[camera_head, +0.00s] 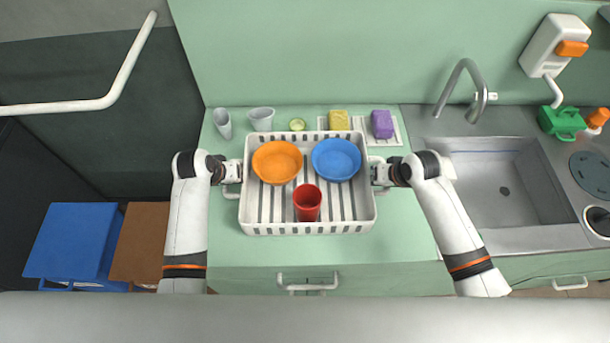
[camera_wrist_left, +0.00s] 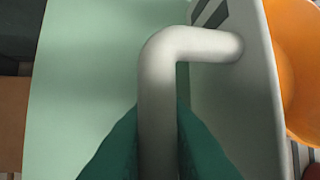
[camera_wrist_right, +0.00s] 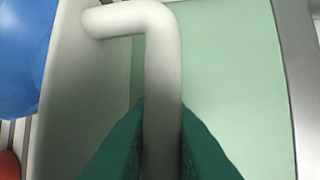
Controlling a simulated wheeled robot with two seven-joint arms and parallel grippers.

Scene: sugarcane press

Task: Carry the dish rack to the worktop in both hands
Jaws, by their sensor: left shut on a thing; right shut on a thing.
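The white dish rack (camera_head: 300,229) is over the green worktop (camera_head: 410,225) in the head view; I cannot tell whether its base touches the top. It holds an orange bowl (camera_head: 277,162), a blue bowl (camera_head: 336,159) and a red cup (camera_head: 307,203). My left gripper (camera_head: 231,172) is shut on the rack's left handle, and the left wrist view shows the green fingers around that handle (camera_wrist_left: 158,100). My right gripper (camera_head: 379,172) is shut on the right handle, which shows between the fingers in the right wrist view (camera_wrist_right: 162,80). The rack looks level.
Behind the rack stand two grey cups (camera_head: 222,123) (camera_head: 261,119), a small green-yellow item (camera_head: 297,124), a yellow sponge (camera_head: 338,120) and a purple block (camera_head: 382,124). A sink (camera_head: 500,185) with a tap lies to the right. Blue (camera_head: 70,240) and brown (camera_head: 140,240) boxes are lower left.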

